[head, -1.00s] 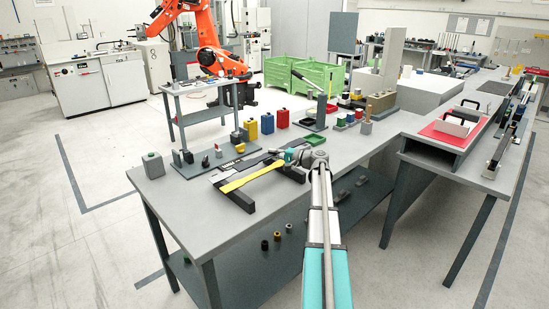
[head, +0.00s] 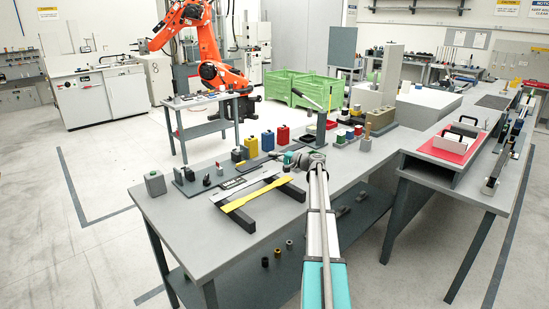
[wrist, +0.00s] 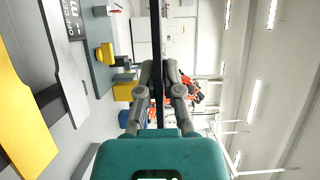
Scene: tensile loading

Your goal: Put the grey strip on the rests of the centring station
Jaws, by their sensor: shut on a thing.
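My gripper (head: 283,159) is above the workbench, beyond the far end of the yellow strip. In the wrist view my fingers (wrist: 158,88) are shut on a thin strip (wrist: 157,35), seen edge-on and dark there.
Yellow, blue and red canisters (head: 268,140) and a lever press (head: 322,125) stand farther back. The front bench top (head: 195,235) is clear.

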